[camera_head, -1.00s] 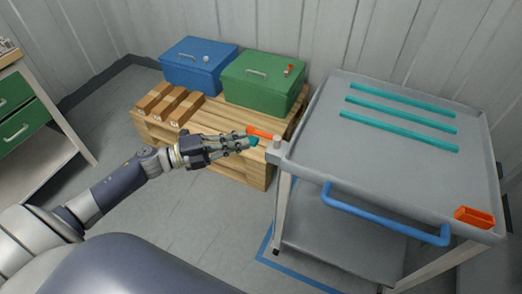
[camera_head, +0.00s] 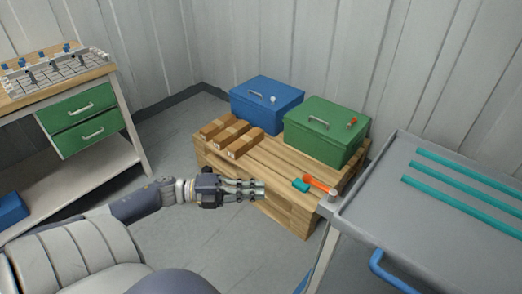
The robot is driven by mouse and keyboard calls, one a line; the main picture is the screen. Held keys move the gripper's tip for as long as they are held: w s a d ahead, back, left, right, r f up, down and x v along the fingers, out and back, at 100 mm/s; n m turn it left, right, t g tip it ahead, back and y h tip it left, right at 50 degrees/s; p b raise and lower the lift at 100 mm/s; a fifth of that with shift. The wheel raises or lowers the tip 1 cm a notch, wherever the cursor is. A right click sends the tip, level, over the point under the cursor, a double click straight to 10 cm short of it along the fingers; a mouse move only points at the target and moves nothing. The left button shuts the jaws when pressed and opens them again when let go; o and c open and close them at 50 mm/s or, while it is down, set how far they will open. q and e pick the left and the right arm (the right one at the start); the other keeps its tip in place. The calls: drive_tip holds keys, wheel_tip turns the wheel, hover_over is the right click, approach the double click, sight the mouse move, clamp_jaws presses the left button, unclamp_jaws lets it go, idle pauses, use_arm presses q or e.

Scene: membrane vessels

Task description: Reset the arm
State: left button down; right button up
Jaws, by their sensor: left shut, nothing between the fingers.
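My left gripper (camera_head: 262,191) comes in from the left in the head view. Its fingers are shut with nothing between them, in front of the wooden pallet (camera_head: 285,212) as seen here. A teal and orange tool (camera_head: 318,184) lies near the pallet's right edge, by the cart's corner. It is apart from the fingertips in the picture. My right gripper is not in view.
On the pallet stand a blue box (camera_head: 262,107), a green box (camera_head: 322,140) and several brown cartons (camera_head: 243,143). A grey cart (camera_head: 385,205) with teal strips (camera_head: 465,174) fills the right. A workbench (camera_head: 75,90) with green drawers stands left. Floor between is clear.

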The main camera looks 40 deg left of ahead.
use_arm(q)
drive_tip(key=a+f+n+t+y, duration=0.1)
drive_tip(key=a+f+n+y, duration=0.25)
drive_tip(key=f, duration=0.25)
drive_tip(key=a+f+n+t+y+p, duration=0.1)
drive_tip(key=a+f+n+y, duration=0.15)
drive_tip(key=f+n, duration=0.3)
drive_tip(key=a+f+n+t+y, duration=0.1)
drive_tip(key=a+f+n+y, duration=0.1)
drive_tip(key=f+n+y, duration=0.35)
drive_tip(key=s+d+f+n+g+y+p, duration=0.1)
drive_tip(key=s+f+n+g, duration=0.1)
drive_tip(key=s+f, duration=0.5)
drive_tip(key=s+f+n+g+y, duration=0.1)
drive_tip(key=s+f+n+g, duration=0.15)
drive_tip(key=f, duration=0.85)
drive_tip(key=s+d+f+n+g, duration=0.2)
drive_tip(key=s+d+f, duration=0.3)
drive_tip(key=s, duration=0.3)
drive_tip(key=s+d+f+n+g+p, duration=0.1)
drive_tip(key=s+d+f+g, duration=0.3)
drive_tip(key=s, duration=0.5)
drive_tip(key=s+d+f+n+g, duration=0.3)
drive_tip(key=s+d+f, duration=0.4)
drive_tip(key=s+d, duration=0.1)
drive_tip(key=shift+s+d+f, duration=0.2)
drive_tip(key=shift+d, duration=0.4)
